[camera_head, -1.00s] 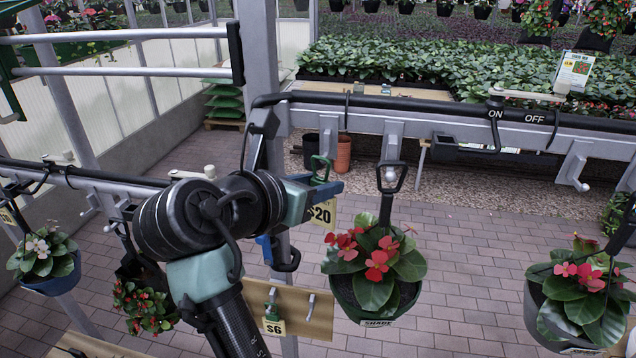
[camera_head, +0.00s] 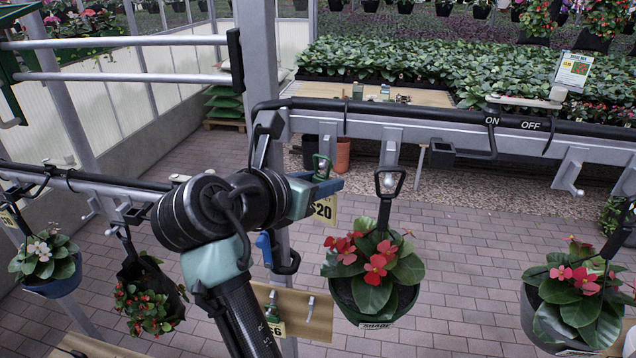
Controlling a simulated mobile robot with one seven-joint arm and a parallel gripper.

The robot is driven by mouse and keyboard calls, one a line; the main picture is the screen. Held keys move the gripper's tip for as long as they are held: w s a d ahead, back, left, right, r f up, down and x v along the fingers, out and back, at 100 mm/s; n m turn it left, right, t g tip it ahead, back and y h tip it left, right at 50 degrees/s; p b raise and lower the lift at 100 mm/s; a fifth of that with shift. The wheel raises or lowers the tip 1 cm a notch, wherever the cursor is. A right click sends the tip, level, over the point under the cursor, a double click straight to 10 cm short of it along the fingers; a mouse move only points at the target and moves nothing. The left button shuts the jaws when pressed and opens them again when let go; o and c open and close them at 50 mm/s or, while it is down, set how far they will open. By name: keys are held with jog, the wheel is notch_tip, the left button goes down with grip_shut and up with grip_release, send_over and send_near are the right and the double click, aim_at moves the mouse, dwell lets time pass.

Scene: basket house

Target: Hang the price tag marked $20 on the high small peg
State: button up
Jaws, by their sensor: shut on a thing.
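My gripper (camera_head: 328,186) is shut on the yellow price tag marked $20 (camera_head: 323,209), below the near grey rail. The tag hangs below the jaws, its left edge partly hidden by them. Its green loop (camera_head: 320,172) stands above the jaws. A pale peg tip (camera_head: 323,163) shows within the loop's outline, below a bracket on the rail; I cannot tell whether the loop is around the peg or only in front of it. A lower peg (camera_head: 311,308) sticks out bare from a wooden board, beside a partly hidden $6 tag (camera_head: 276,329).
A potted red-flowered plant (camera_head: 372,275) hangs from the rail (camera_head: 440,127) just right of my gripper. Another hangs at far right (camera_head: 577,310). A blue-handled hook (camera_head: 265,250) is below my gripper. A bare peg bracket (camera_head: 571,172) is farther right.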

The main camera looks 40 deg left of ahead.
jog(key=shift+w+a, duration=0.2)
jog(key=shift+w, duration=0.1)
jog(key=shift+w, duration=0.15)
jog(key=shift+w+a+p, duration=0.2)
jog(key=shift+w+p, duration=0.05)
jog(key=shift+p, duration=0.15)
jog(key=shift+w+f, duration=0.1)
jog(key=shift+f, duration=0.05)
dwell(0.7)
jog(key=shift+f, duration=0.35)
jog(key=o, duration=1.1)
jog(key=shift+a, duration=0.1)
jog(key=shift+c, duration=0.2)
